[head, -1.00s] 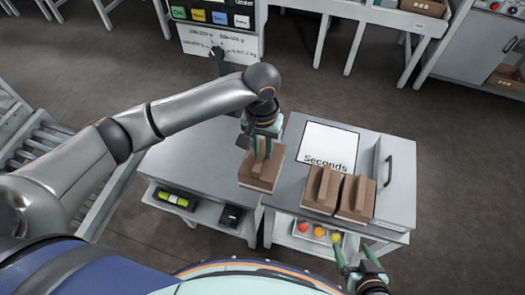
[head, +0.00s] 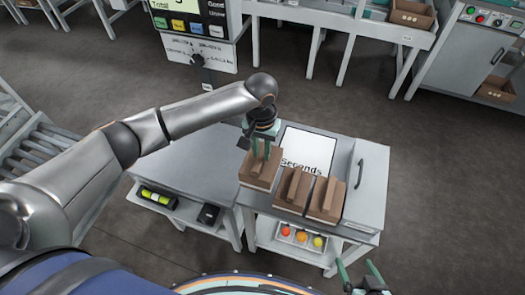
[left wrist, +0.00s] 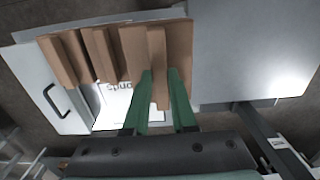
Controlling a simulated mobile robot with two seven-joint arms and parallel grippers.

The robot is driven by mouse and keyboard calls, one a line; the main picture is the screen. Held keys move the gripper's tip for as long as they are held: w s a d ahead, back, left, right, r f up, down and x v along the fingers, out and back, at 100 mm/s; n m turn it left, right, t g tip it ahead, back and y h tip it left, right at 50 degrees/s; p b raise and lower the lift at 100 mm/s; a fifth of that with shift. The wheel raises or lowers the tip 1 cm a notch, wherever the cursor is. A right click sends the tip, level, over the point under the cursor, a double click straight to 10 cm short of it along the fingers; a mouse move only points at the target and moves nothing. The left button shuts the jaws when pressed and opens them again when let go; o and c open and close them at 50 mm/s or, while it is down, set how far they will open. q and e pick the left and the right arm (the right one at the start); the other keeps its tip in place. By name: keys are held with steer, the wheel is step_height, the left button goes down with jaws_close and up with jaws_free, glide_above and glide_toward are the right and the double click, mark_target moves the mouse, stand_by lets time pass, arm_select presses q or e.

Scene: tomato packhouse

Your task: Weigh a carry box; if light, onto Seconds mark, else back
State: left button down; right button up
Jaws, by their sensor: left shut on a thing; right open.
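My left gripper (head: 263,150) is shut on the handle of a brown carry box (head: 257,183). The held box is at the left edge of the right-hand table, beside two more carry boxes (head: 291,192) (head: 325,203); I cannot tell whether it touches the table. In the left wrist view, the held box (left wrist: 180,45) hangs between the fingers and nearly meets its neighbour. The white Seconds mark (head: 310,145) lies behind the boxes, its near edge partly covered; nothing stands on its visible part. My right gripper (head: 365,278) is open and empty at the front.
A bare grey table (head: 190,150) adjoins on the left. A raised grey block with a handle (head: 366,190) bounds the right side. A tray of coloured tomatoes (head: 301,236) sits on the shelf below. A display panel (head: 190,25) stands at the back left.

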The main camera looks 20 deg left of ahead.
arm_select(q)
steer(key=shift+f+b, duration=2.95)
steer(key=shift+b, duration=0.7)
steer(key=shift+f, duration=1.15)
steer(key=shift+f, duration=0.3)
steer(key=c, duration=0.7)
jaws_free()
steer(key=shift+c, duration=1.4)
